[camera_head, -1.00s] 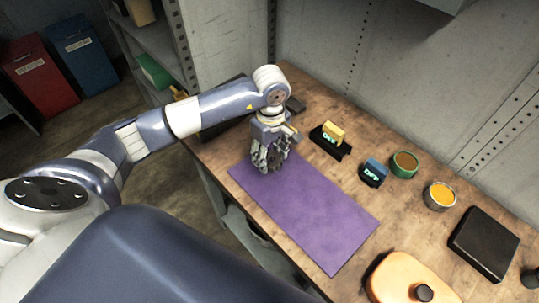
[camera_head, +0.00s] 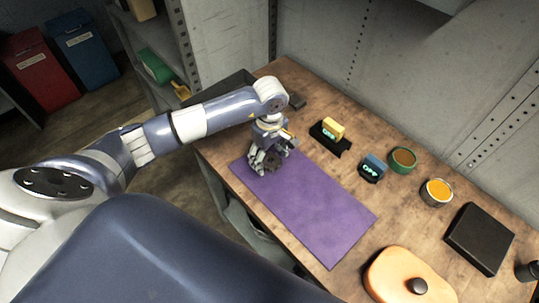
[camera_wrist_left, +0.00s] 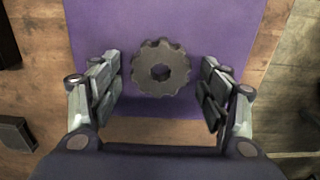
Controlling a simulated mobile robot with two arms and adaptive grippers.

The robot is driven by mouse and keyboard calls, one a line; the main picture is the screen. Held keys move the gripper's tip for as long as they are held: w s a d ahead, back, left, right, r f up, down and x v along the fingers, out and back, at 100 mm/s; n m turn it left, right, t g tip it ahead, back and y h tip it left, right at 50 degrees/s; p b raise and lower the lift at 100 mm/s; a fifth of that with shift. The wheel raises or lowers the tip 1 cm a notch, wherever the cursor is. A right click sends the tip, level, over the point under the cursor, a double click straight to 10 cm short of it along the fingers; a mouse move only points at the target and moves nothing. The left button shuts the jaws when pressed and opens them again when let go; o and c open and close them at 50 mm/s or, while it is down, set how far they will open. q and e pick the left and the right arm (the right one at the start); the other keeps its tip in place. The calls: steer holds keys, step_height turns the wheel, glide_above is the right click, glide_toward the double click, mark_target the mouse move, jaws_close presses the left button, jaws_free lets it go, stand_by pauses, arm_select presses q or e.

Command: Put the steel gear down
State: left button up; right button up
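The steel gear (camera_wrist_left: 173,66), a dark grey toothed disc with a centre hole, lies flat on the purple mat (camera_wrist_left: 90,30) as seen in the left wrist view. In the head view the gear (camera_head: 275,163) is at the mat's far-left end, partly hidden by my left gripper (camera_head: 266,160). In the left wrist view the fingers of my left gripper (camera_wrist_left: 161,78) stand apart on either side of the gear, with purple mat showing in both gaps. My right gripper is in neither view.
On the wooden bench (camera_head: 316,111) stand a yellow block in a black holder (camera_head: 331,137), a blue block (camera_head: 373,168), a green bowl (camera_head: 402,160), a bowl with orange contents (camera_head: 437,192), a black box (camera_head: 479,239) and an orange lidded object (camera_head: 405,275). The mat's middle is clear.

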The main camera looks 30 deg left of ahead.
arm_select(q)
steer(key=shift+r, duration=0.2)
steer(key=shift+w+r, duration=0.1)
steer(key=shift+r, duration=0.25)
step_height(320, 180, up, 11)
steer(key=b, duration=0.3)
steer(key=shift+r, duration=0.1)
stand_by(0.3)
